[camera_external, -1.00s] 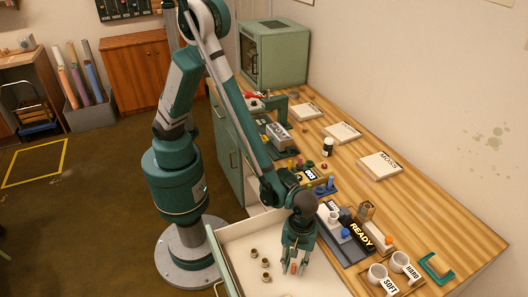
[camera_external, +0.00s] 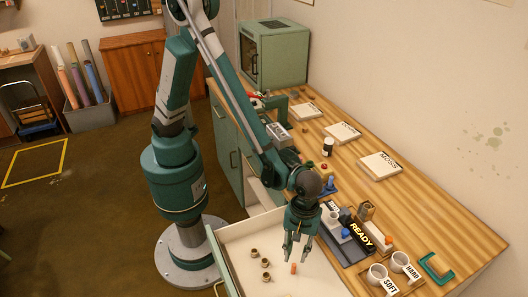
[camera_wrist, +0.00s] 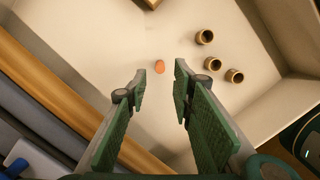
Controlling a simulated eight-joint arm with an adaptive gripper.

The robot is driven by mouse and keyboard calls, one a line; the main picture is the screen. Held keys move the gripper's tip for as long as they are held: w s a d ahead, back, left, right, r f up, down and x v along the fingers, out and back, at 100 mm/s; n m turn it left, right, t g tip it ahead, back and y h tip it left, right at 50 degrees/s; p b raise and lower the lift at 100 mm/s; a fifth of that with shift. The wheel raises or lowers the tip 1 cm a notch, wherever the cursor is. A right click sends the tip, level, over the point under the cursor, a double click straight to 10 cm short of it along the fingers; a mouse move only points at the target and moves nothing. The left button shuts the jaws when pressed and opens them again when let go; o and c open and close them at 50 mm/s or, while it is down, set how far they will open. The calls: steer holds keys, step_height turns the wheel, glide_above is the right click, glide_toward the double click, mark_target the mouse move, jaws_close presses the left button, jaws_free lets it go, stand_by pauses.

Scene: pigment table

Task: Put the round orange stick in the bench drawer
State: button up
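The bench drawer (camera_external: 238,243) is pulled open, and its pale inside shows in both views. The round orange stick (camera_external: 293,268) stands in the drawer, apart from its walls; it also shows in the wrist view (camera_wrist: 159,66) as a small orange shape seen from above. My gripper (camera_external: 295,256) is open and empty above the drawer, over the stick. In the wrist view its two green fingers (camera_wrist: 160,75) are apart, with the stick beyond the tips and between them. Nothing is held.
Several small brown ring-shaped pieces (camera_external: 265,263) are in the drawer near the stick. The bench top (camera_external: 440,220) holds a dark READY rack (camera_external: 356,234), two white cups labelled SOFT and HARD (camera_external: 400,260), and a MOSS tray (camera_external: 380,165). The READY rack is close to my gripper.

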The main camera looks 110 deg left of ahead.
steer(key=shift+a+r+p, duration=0.2)
steer(key=shift+r, duration=1)
steer(key=shift+a+r+p, duration=0.15)
steer(key=shift+r+p, duration=0.05)
steer(key=shift+r, duration=1)
steer(key=shift+a+r, duration=0.1)
steer(key=shift+r, duration=0.05)
steer(key=s+a+r+m+t, duration=0.2)
steer(key=s+a+r+m, duration=0.25)
steer(key=a+r, duration=0.35)
steer(key=s+a+r+m+t, duration=0.2)
steer(key=s+a+r+m, duration=0.2)
steer(key=s+a+r, duration=0.45)
steer(key=s+a+r+m+t+y, duration=0.1)
steer(key=s+a+r+m, duration=0.2)
steer(key=s+a+m, duration=0.1)
steer(key=s+a+r+m+t, duration=0.2)
steer(key=s+a+m, duration=0.3)
steer(key=s, duration=0.4)
steer(key=shift+s+a+r+y, duration=0.15)
steer(key=shift+a+r+y, duration=0.3)
steer(key=shift+r, duration=0.3)
steer(key=shift+o, duration=0.2)
steer(key=shift+m, duration=0.25)
